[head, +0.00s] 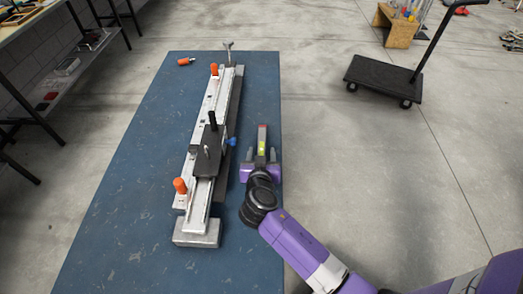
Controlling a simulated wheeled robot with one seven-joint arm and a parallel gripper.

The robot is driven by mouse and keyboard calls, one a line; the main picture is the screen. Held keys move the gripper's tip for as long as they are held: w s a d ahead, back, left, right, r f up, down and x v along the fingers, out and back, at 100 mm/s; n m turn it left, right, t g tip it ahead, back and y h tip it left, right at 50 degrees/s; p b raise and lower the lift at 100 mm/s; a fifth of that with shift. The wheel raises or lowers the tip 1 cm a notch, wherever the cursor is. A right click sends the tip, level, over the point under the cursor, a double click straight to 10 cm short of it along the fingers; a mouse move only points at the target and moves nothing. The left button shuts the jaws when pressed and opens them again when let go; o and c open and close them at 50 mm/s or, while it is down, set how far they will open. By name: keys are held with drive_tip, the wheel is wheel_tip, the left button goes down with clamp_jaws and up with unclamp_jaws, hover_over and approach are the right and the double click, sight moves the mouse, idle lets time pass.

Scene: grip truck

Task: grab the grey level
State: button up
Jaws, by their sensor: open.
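The grey level (262,134) is a short, narrow bar with a red far end and a yellow-green patch. It lies on the blue bench top (130,230), just right of the long metal fixture. My purple gripper (260,165) is open at the level's near end, with one finger to the left and one to the right of its line. The near part of the level is hidden by my gripper and wrist. I cannot tell whether the fingers touch it.
The long metal fixture (205,190) with orange handles and a black block stands close left of my gripper. A small orange-handled item (186,61) lies at the bench's far left. A black cart (383,78) stands on the floor at right.

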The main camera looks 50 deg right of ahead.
drive_tip(key=shift+x, duration=1.4)
drive_tip(key=shift+c, duration=0.4)
clamp_jaws()
drive_tip(key=shift+r, duration=0.15)
